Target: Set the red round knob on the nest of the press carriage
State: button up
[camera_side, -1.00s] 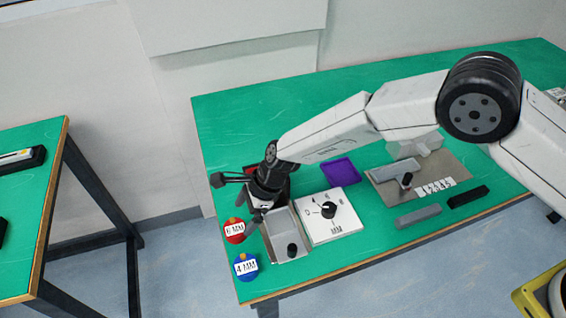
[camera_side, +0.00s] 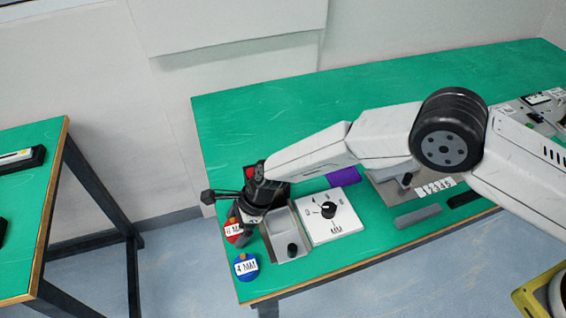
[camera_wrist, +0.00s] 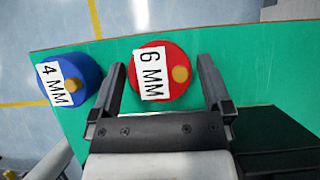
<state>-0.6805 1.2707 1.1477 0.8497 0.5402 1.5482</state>
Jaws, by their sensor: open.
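The red round knob (camera_wrist: 178,88), with a white 6 MM label and a tan spot, lies on the green table near its left end. In the side view the red knob (camera_side: 232,239) is partly hidden by my gripper (camera_side: 240,228). In the wrist view my gripper (camera_wrist: 161,62) is open, with one finger on each side of the red knob. I cannot tell whether the fingers touch it. A beige plate (camera_side: 443,203) carries grey parts and a row of white labels; I cannot tell whether this is the press carriage, and no nest is clear.
A blue knob (camera_wrist: 85,70) labelled 4 MM sits left of the red one in the wrist view. In the side view, a grey tray (camera_side: 283,219) with a black knob and a white dial panel (camera_side: 340,228) stand to the right. A purple tray (camera_side: 344,177) lies behind.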

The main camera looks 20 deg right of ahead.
jog(key=c, duration=1.3)
jog(key=shift+r, duration=0.2)
jog(key=shift+r, duration=0.85)
jog(key=shift+s+d+r, duration=1.45)
jog(key=shift+s+r, duration=0.35)
jog(key=shift+s+d+r, duration=1.5)
jog(key=shift+s+r, duration=0.35)
jog(key=shift+s+d+r, duration=1.45)
jog(key=shift+s+r, duration=0.35)
